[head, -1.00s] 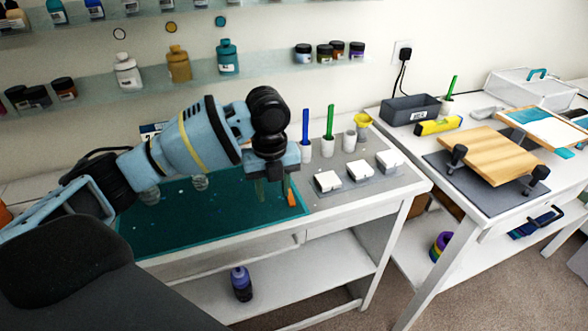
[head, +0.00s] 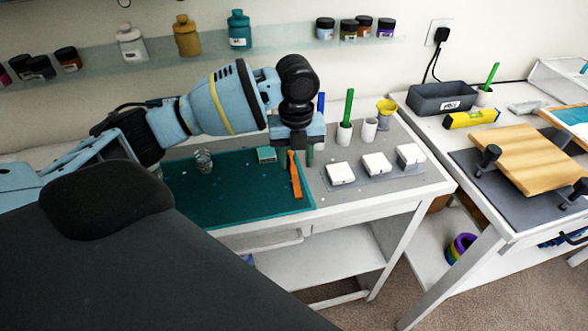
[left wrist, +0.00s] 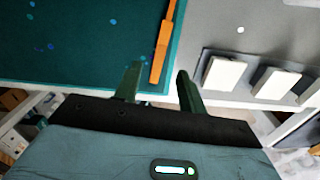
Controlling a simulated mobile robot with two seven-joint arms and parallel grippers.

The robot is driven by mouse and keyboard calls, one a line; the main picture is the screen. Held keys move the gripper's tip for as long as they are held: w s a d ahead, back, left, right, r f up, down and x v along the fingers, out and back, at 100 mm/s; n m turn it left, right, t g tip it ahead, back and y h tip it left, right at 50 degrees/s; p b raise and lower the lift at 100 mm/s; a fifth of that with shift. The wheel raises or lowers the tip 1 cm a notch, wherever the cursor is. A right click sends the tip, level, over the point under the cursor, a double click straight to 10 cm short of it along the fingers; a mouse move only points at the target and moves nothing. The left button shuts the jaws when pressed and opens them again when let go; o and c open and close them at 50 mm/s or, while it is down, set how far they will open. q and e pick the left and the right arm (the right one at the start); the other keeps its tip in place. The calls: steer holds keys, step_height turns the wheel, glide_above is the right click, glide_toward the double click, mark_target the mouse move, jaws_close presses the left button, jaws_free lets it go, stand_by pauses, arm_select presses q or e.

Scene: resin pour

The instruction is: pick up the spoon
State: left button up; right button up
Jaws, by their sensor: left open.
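A long orange tool (head: 296,178), the likeliest spoon though its bowl is not clear, lies on the right part of the teal mat (head: 225,205). It also shows in the left wrist view (left wrist: 163,42), along the mat's right edge. My left gripper (head: 296,157) points down over the tool's far end in the head view. I cannot tell the height above the mat. My right gripper is not in view.
Three white blocks (head: 376,163) stand right of the mat. Behind them are a cup with a green stick (head: 347,110), a small white cup (head: 369,130) and a yellow funnel-like cup (head: 386,112). A glass jar (head: 203,161) and small teal box (head: 266,154) stand on the mat.

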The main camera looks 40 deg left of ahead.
mark_target(295, 178)
arm_select(q)
steer(key=shift+w+a+f, duration=0.1)
steer(key=shift+f, duration=1.2)
steer(key=shift+a+f, duration=0.1)
steer(key=shift+f, duration=1.15)
steer(key=shift+f, duration=0.1)
steer(key=shift+c, duration=0.3)
jaws_close()
